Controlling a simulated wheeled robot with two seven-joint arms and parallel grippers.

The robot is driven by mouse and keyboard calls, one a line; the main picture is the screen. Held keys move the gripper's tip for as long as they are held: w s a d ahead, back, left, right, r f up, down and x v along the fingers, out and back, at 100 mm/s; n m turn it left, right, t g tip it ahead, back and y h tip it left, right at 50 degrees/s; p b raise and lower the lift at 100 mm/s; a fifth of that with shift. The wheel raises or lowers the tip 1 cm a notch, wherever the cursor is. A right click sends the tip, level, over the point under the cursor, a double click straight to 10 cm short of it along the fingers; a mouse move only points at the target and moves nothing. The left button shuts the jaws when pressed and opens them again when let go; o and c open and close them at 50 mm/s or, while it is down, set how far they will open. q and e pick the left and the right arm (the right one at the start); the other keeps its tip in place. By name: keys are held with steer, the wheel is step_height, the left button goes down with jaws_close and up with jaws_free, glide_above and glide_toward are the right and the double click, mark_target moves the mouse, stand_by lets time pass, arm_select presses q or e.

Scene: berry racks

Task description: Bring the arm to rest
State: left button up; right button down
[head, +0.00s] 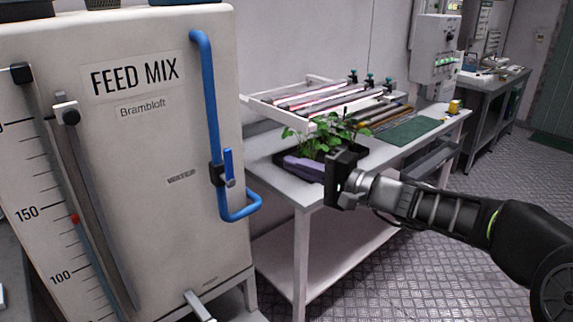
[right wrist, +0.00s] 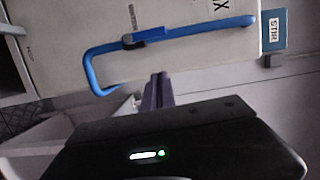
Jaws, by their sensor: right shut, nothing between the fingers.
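My right arm comes in from the right in the head view. My right gripper (head: 338,184) is held up in front of the near end of the white table (head: 283,180). It is shut and empty, and it stands close to a plant tray in the picture. In the right wrist view the gripper's slim fingertips (right wrist: 157,91) show close together beyond its dark body. My left gripper is not in view.
The white feed mix tank (head: 150,150) with a blue pipe (head: 212,100) stands at the left. Open floor (head: 440,230) lies at the right.

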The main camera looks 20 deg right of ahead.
stand_by(0.4)
steer(key=s+f+g+h, duration=0.4)
steer(key=f, duration=1.4)
steer(key=s+f+g+h, duration=0.3)
steer(key=f+g+h, duration=0.1)
steer(key=f, duration=1.4)
steer(key=s+a+f+n+g+p, duration=0.1)
steer(key=s+a+f+n+g, duration=0.1)
steer(key=s+a+f, duration=0.3)
steer(key=s+a+f+n+g+y+p, duration=0.1)
steer(key=s+a+f+n+g, duration=0.1)
steer(key=s+a+f, duration=0.4)
steer(key=s+a+f+n+g, duration=0.1)
steer(key=s+a+f+n, duration=0.3)
steer(key=s, duration=0.9)
step_height(320, 180, down, 3)
steer(key=shift+s+a+r+n+g+y+p, duration=0.2)
steer(key=shift+a+n+g+y+p, duration=0.15)
steer(key=shift+a, duration=0.5)
